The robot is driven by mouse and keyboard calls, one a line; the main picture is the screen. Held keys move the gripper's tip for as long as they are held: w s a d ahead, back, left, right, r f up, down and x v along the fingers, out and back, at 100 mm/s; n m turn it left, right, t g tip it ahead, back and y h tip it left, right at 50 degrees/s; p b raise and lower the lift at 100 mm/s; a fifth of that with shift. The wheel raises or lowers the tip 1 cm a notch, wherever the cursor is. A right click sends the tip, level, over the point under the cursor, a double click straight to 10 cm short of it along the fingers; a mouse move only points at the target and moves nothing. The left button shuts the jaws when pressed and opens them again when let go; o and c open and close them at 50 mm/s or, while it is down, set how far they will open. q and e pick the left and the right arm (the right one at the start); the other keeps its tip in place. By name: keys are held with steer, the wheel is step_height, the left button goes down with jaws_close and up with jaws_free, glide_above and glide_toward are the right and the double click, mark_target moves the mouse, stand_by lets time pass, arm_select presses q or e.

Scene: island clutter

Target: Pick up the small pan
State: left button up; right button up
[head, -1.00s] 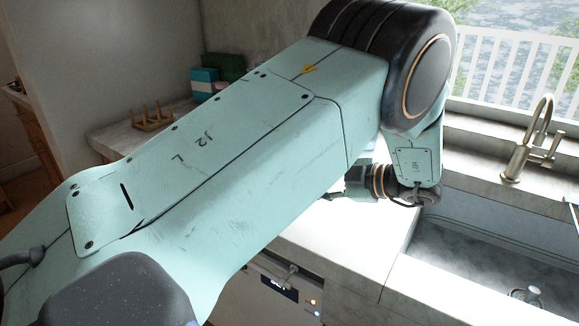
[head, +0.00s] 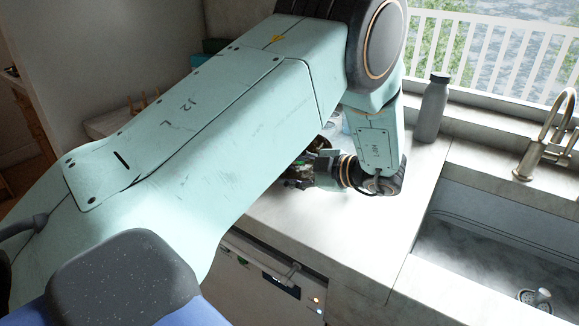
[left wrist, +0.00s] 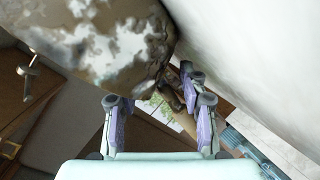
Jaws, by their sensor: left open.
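My left gripper (head: 300,172) is low over the counter in the head view, partly behind my own arm. In the left wrist view the two fingers of my left gripper (left wrist: 158,112) are spread apart, with nothing clearly held. A large rounded object (left wrist: 112,42), mottled brown and white, fills the upper left beyond the fingers. A short dark brown piece (left wrist: 187,88) shows by the right finger. I cannot tell whether either is the small pan. In the head view a small dark object (head: 322,144) shows just behind the gripper, mostly hidden. My right gripper is not in view.
A grey bottle (head: 431,110) stands at the back of the counter (head: 375,225). To the right are a sink (head: 490,262) and a tap (head: 545,140). The counter front between my gripper and the sink is clear. A dishwasher-like front (head: 270,275) is below.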

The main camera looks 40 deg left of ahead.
arm_select(q)
steer(key=shift+w+a+f, duration=0.1)
steer(key=shift+w, duration=0.05)
steer(key=shift+a, duration=0.1)
steer(key=shift+a, duration=0.15)
steer(key=c, duration=0.3)
jaws_close()
stand_by(0.3)
